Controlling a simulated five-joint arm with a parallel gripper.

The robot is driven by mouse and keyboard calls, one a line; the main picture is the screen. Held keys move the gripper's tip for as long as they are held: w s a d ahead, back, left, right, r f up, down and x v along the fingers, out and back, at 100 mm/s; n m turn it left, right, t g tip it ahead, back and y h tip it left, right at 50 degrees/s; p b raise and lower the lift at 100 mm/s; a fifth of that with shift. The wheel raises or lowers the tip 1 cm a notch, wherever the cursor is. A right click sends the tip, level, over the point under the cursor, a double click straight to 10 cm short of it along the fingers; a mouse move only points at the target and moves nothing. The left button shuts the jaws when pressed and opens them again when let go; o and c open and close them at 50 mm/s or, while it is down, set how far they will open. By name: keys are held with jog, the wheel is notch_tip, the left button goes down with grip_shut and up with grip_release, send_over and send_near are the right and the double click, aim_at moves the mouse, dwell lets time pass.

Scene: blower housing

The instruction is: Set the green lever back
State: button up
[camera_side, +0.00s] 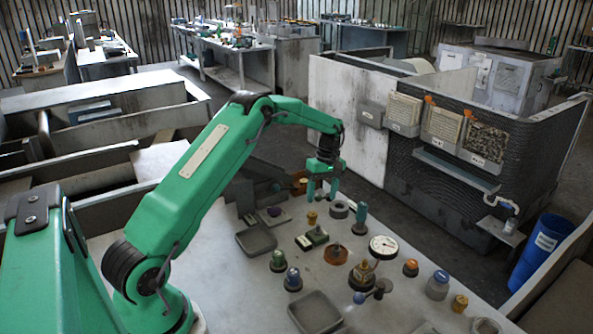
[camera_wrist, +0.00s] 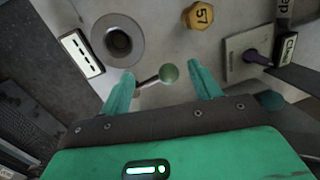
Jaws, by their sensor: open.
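In the wrist view the green lever shows as a round green knob (camera_wrist: 169,73) on a thin pale rod that runs left toward one finger. My gripper (camera_wrist: 160,69) is open, with one finger on each side of the knob. The knob seems to touch neither finger, but I cannot tell its depth against the fingertips. The lever's pivot is not clear. In the side view my gripper (camera_side: 322,197) points down over the back of the bench; I cannot make out the lever there.
A grey ring (camera_wrist: 118,40) and a yellow knob marked 57 (camera_wrist: 197,15) lie close by. A purple-topped part on a plate (camera_wrist: 250,52) is at the right. In the side view a teal post (camera_side: 360,216) and a dial gauge (camera_side: 383,246) stand nearby. A grey tray (camera_side: 256,240) lies left.

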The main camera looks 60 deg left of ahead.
jog(key=shift+f, duration=0.1)
grip_shut()
jog(key=shift+a, duration=0.1)
jog(key=shift+w, duration=0.1)
dwell(0.3)
jog(key=shift+w+n, duration=0.1)
jog(key=shift+n, duration=0.5)
jog(key=shift+c, duration=0.5)
grip_release()
jog(key=shift+o, duration=0.5)
jog(key=shift+d, duration=0.25)
